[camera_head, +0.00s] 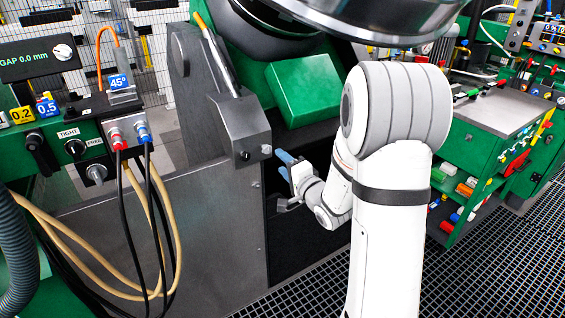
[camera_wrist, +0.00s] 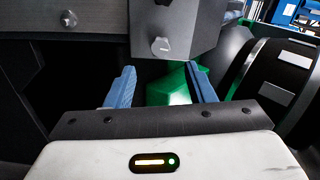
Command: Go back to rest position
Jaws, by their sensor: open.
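My gripper (camera_head: 287,164) is at the end of my white arm, near the middle of the head view, just right of a dark grey block (camera_head: 235,130) on the machine. In the wrist view my gripper's two blue fingers (camera_wrist: 163,88) stand well apart with nothing held between them. A green machine part (camera_wrist: 172,88) shows behind the gap between the fingers. The grey block (camera_wrist: 185,25) with a bolt head hangs above the fingers in the wrist view. I cannot tell how close it is to the left finger.
A green panel with knobs (camera_head: 75,148) and looped hoses stands at the left. A green cart (camera_head: 470,150) with small coloured items stands at the right. A large dark round part (camera_head: 375,15) is overhead. Grated floor (camera_head: 310,290) lies open in front.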

